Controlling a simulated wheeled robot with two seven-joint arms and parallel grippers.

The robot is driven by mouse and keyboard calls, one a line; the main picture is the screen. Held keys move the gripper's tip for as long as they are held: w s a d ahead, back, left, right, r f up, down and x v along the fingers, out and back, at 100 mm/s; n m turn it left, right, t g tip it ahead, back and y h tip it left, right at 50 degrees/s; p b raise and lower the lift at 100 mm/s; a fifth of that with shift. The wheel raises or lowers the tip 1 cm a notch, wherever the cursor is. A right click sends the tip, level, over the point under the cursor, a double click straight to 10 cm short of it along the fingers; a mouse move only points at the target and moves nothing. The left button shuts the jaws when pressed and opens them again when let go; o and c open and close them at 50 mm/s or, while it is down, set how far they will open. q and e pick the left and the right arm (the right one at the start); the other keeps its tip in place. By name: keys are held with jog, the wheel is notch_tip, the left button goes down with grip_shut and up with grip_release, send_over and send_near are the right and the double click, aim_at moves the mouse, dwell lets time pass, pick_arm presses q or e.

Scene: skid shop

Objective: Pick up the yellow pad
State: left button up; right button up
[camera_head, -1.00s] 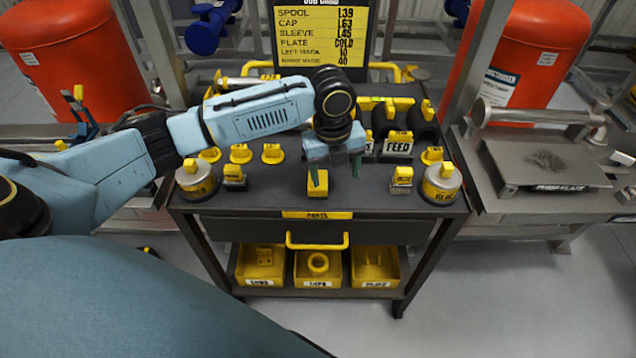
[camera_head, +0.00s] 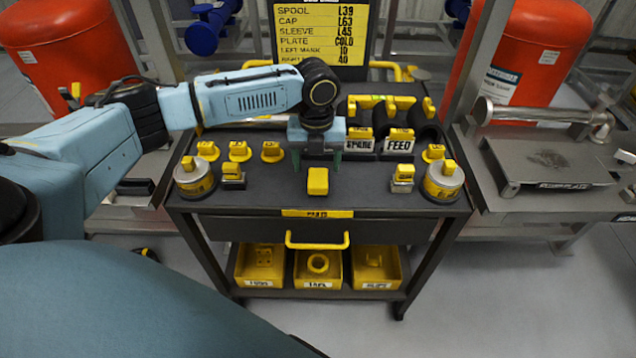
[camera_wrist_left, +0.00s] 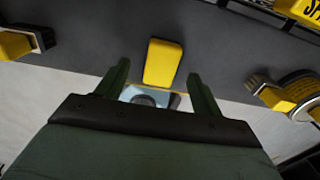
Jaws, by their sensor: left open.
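The yellow pad (camera_head: 318,181) is a small rounded block lying on the dark cart top (camera_head: 270,197), near its front edge. My left gripper (camera_head: 316,170) is open and empty, with its two green fingers pointing down above and just behind the pad in the head view. In the left wrist view the pad (camera_wrist_left: 163,63) lies ahead of the gap between the open fingertips (camera_wrist_left: 160,80), with no finger seen touching it. My right gripper is not in view.
Yellow-topped pieces (camera_head: 240,151) and labelled blocks (camera_head: 398,142) stand behind the pad. Round weights stand at the left (camera_head: 194,178) and right (camera_head: 441,182). A drawer with a yellow handle (camera_head: 317,241) and yellow bins (camera_head: 318,267) are below.

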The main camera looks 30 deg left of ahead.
aim_at(318, 177)
pick_arm(q)
jog(key=f, duration=0.3)
jog(key=f+b, duration=0.1)
jog(key=f, duration=0.1)
jog(key=shift+s+d, duration=0.2)
jog(key=shift+d, duration=0.1)
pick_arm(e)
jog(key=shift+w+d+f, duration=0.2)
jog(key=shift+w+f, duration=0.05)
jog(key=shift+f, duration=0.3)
pick_arm(q)
jog(key=c, duration=1.1)
jog(key=shift+o, duration=0.2)
jog(key=shift+r, duration=0.1)
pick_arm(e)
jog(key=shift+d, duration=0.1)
